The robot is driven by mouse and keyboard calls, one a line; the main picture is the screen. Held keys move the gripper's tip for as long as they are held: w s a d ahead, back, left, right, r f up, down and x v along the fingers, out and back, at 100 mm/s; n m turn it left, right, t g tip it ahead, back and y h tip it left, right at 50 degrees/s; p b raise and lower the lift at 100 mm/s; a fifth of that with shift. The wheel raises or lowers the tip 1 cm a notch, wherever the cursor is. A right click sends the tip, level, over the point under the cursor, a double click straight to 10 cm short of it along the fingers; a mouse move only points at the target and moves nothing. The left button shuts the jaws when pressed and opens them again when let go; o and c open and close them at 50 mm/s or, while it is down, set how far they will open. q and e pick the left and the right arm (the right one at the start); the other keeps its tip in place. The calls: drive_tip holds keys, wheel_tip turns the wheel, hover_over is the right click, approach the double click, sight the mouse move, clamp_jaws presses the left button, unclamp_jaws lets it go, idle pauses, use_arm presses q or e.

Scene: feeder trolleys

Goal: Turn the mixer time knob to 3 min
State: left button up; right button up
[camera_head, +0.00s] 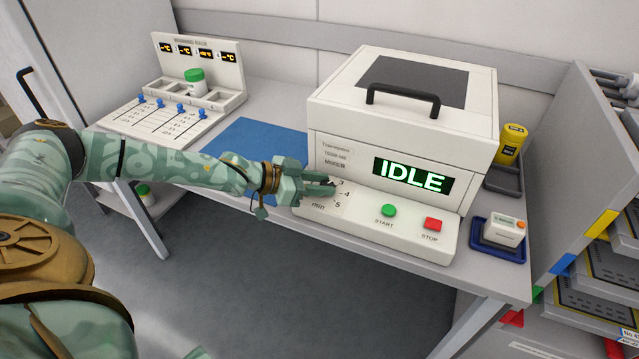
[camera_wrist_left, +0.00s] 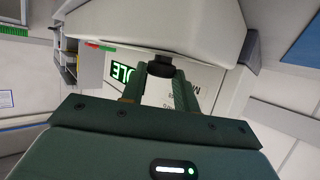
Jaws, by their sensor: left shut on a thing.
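The white mixer (camera_head: 335,118) stands on the table with its lid down, and its green display (camera_head: 412,176) reads IDLE. My left gripper (camera_head: 322,188) is at the left end of its front panel, over the time dial, where the marks 3, 4, 5 and "min" show. In the left wrist view the dark time knob (camera_wrist_left: 161,68) sits between the fingertips, and the gripper is shut on it. My gripper covers the knob in the head view, so its pointer setting cannot be read. My right gripper is not in view.
A green START button (camera_head: 389,211) and a red STOP button (camera_head: 432,224) sit right of the dial. A blue mat (camera_head: 255,140) and a warming rack (camera_head: 222,102) lie to the left. A blue tray (camera_head: 512,252) with a white container (camera_head: 503,231) stands right.

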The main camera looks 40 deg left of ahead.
use_arm(q)
drive_tip(key=o, duration=1)
drive_tip(key=shift+c, duration=0.2)
drive_tip(key=p+v, duration=0.4)
drive_tip(key=v, duration=1.2)
drive_tip(key=shift+a+p, duration=0.15)
drive_tip(key=shift+p, duration=0.15)
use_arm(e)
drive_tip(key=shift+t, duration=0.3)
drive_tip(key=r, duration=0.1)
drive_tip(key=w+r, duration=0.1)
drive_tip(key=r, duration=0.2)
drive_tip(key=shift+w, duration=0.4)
